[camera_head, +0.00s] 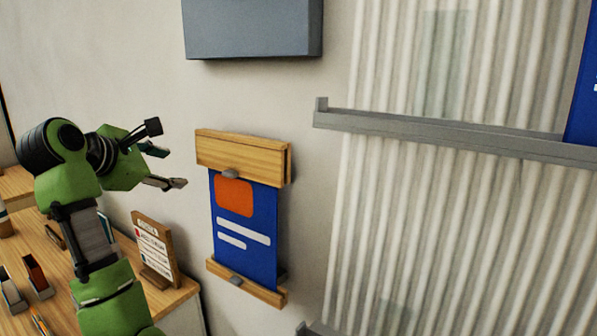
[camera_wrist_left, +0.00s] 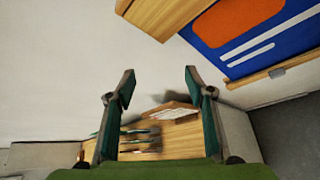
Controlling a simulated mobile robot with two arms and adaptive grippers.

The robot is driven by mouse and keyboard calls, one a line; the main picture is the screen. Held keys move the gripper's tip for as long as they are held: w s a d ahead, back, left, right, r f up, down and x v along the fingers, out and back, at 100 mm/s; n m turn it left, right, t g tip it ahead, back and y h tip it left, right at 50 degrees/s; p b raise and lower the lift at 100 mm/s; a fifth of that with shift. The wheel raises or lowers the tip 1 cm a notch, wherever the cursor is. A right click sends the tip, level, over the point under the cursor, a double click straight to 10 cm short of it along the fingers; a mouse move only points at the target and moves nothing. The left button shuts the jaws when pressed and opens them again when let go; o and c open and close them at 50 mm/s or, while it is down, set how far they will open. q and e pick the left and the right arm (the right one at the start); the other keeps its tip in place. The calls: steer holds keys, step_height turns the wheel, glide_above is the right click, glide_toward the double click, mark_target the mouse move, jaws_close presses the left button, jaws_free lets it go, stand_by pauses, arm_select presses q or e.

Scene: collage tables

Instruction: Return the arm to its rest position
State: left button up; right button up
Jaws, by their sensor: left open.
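My left gripper (camera_head: 160,165) is at the end of the green arm, at the left of the head view. It is open and empty, to the left of the blue poster and apart from it. In the left wrist view its two fingers (camera_wrist_left: 158,90) stand wide apart with nothing between them. The blue poster (camera_head: 238,215), with an orange block and white bars, hangs on the wall between a wooden top bar (camera_head: 240,155) and a wooden bottom bar (camera_head: 250,284). It also shows at the upper right of the left wrist view (camera_wrist_left: 285,45). My right gripper is not in view.
A wooden table (camera_head: 185,293) stands at the lower left with an upright wooden sign (camera_head: 154,250) and several small holders. A grey rail (camera_head: 440,128) crosses the ribbed panel at right. A grey box (camera_head: 255,28) is high on the wall. The wall between gripper and poster is bare.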

arm_select(q)
steer(key=s+f+m+g+y, duration=0.15)
steer(key=s+f+m, duration=0.3)
steer(key=f, duration=0.75)
steer(key=s+f+m+g+y, duration=0.15)
steer(key=s+f+m, duration=0.3)
steer(key=f, duration=0.75)
steer(key=s+f+m+g, duration=0.25)
steer(key=s+f, duration=0.35)
steer(key=f, duration=0.5)
steer(key=s+d+f+m+g, duration=0.15)
steer(key=s+f+m, duration=0.35)
steer(key=s, duration=0.5)
steer(key=s+d+f+m+g, duration=0.1)
steer(key=s+d+f+m, duration=0.3)
steer(key=s, duration=0.5)
steer(key=s+d+f+m+g, duration=0.1)
steer(key=s+d+f+m, duration=0.1)
steer(key=s+f+m, duration=0.6)
step_height(320, 180, down, 25)
steer(key=s+n+g+b, duration=0.1)
steer(key=s+n+b, duration=0.1)
steer(key=s+n, duration=0.1)
steer(key=s+a+f+g+b, duration=0.1)
steer(key=s+a+f, duration=0.2)
steer(key=s+f, duration=1.4)
steer(key=shift+s+f+g+b, duration=0.15)
steer(key=shift+f+g+b, duration=0.2)
steer(key=shift+f, duration=0.45)
